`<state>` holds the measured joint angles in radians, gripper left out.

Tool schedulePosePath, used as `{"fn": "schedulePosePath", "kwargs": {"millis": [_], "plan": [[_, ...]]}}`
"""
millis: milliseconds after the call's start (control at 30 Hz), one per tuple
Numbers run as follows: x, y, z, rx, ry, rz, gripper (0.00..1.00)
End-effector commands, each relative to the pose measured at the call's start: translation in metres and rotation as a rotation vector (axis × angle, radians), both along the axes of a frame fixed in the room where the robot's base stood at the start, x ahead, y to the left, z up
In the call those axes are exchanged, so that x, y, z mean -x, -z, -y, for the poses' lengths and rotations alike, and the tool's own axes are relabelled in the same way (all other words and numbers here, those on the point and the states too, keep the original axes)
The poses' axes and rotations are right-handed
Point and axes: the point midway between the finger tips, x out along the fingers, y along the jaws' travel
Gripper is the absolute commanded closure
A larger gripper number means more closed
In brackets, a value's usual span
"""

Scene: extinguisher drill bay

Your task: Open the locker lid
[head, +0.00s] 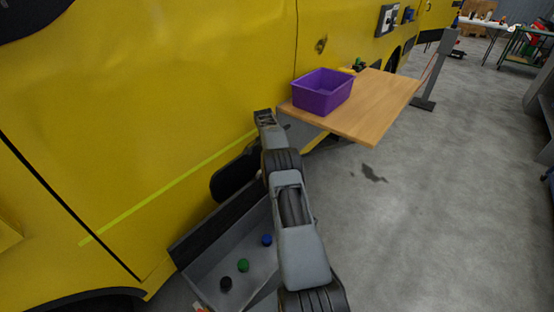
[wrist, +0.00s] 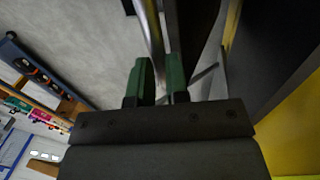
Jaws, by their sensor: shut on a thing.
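The grey locker (head: 205,289) stands low beside the yellow vehicle in the head view. Its inside shows, and a dark panel, apparently the lid (head: 205,227), stands raised along its vehicle side. My gripper's green fingers (wrist: 160,75) are closed around a thin metal bar, apparently the lid handle (wrist: 151,25), in the wrist view. A dark panel lies right of the bar there. In the head view my arm covers part of the locker, and the fingertips cannot be made out.
Black (head: 225,283), green (head: 243,265) and blue (head: 266,240) round things sit in the locker. A purple bin (head: 322,93) stands on a wooden table (head: 375,110) beyond my arm. The yellow vehicle (head: 150,110) walls off the left. Grey floor (head: 430,190) is free on the right.

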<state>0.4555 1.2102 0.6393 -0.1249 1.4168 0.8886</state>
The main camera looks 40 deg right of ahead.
Motion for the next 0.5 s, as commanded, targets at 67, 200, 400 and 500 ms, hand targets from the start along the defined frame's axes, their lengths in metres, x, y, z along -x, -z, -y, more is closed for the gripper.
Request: {"fn": "schedulePosePath", "kwargs": {"millis": [67, 200, 400, 500], "plan": [[-0.0017, 0.0218, -0.0075, -0.017, -0.005, -0.018, 1.0], [-0.0061, 0.0206, -0.0081, -0.017, -0.004, -0.018, 1.0], [-0.0086, 0.0198, -0.0081, -0.018, -0.003, -0.018, 1.0], [-0.009, 0.0195, -0.0077, -0.018, -0.002, -0.018, 1.0]]}}
